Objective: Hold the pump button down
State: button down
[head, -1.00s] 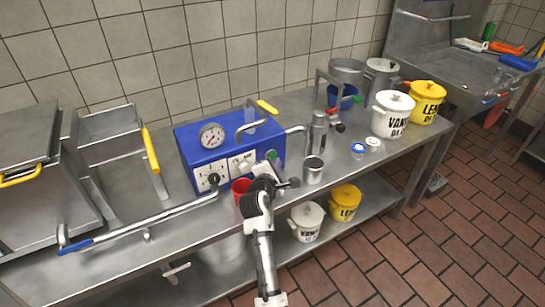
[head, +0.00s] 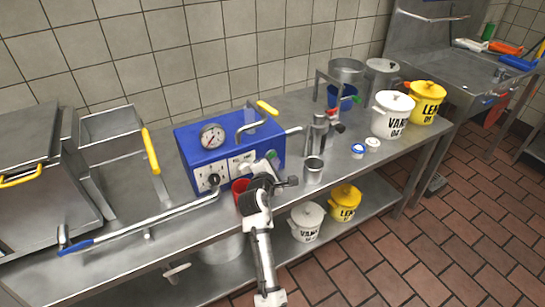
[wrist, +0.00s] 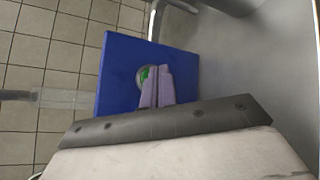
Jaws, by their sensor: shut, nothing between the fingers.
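The blue machine box (head: 205,142) stands on the steel counter against the tiled wall, with a round gauge and white panels on its front. A green button (head: 271,155) shows at the right of that front. The wrist view shows the green button (wrist: 146,73) in a round grey surround on the blue panel. My gripper (wrist: 157,75) is shut and empty, with its fingertips over part of the button. I cannot tell whether they press it or only hover close. In the head view my arm hides part of the box front.
A long pipe with a blue handle (head: 75,246) runs along the counter's front. White and yellow pots (head: 391,125) stand farther right.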

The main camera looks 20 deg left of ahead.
jog(key=shift+w+a, duration=0.3)
jog(key=shift+a, duration=0.1)
dwell(0.6)
jog(key=shift+s+d, duration=0.1)
dwell(4.7)
jog(key=shift+s+d+p, duration=0.45)
jog(key=shift+d+p, duration=0.15)
jog(key=shift+p, duration=0.05)
jog(key=s+d+p, duration=0.2)
jog(key=shift+d+r, duration=0.1)
jog(key=shift+d, duration=0.3)
jog(key=shift+s+d+p, duration=0.55)
jog(key=shift+d, duration=0.05)
